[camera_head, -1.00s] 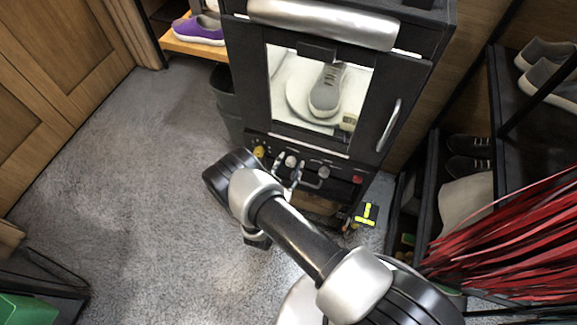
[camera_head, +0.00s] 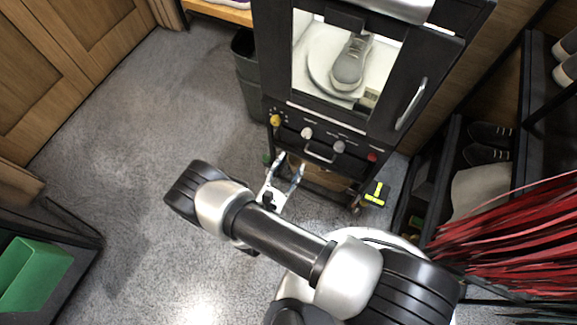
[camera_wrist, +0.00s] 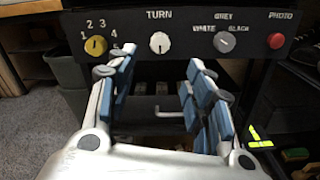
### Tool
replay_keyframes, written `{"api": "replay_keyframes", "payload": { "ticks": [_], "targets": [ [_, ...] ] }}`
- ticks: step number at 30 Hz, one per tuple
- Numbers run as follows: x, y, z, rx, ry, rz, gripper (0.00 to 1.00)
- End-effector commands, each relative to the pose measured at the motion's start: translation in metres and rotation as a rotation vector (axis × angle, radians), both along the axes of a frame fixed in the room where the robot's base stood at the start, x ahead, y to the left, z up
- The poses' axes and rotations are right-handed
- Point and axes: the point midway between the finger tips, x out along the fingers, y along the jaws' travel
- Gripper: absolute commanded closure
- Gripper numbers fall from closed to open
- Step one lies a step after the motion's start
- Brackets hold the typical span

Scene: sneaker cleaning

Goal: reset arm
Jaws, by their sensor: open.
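My gripper (camera_head: 285,178) is open and empty in front of the lower part of a black cabinet (camera_head: 445,60). In the wrist view my gripper (camera_wrist: 160,90) has its blue-padded fingers spread apart, below the cabinet's control panel (camera_wrist: 190,30). The panel carries a yellow knob (camera_wrist: 96,45), a white TURN knob (camera_wrist: 160,42), a grey knob (camera_wrist: 224,41) and a red button (camera_wrist: 276,41). A grey sneaker (camera_head: 350,65) sits on a round white plate (camera_head: 317,75) behind the cabinet's window. Whether the fingers touch the cabinet is unclear; no contact shows.
A dark bin (camera_head: 250,85) stands left of the cabinet. Shoe shelves (camera_head: 525,75) and red strips (camera_head: 510,240) are at the right. A green box (camera_head: 35,275) is at the lower left. Grey floor (camera_head: 130,130) is clear at the left.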

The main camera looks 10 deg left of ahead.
Motion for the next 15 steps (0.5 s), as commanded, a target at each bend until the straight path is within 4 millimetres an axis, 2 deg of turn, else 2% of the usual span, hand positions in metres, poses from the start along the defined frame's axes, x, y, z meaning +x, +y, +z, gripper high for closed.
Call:
{"api": "replay_keyframes", "payload": {
  "ticks": [15],
  "targets": [
    [0.0024,-0.0002,0.0035,0.005,-0.002,-0.011,0.53]
  ]
}}
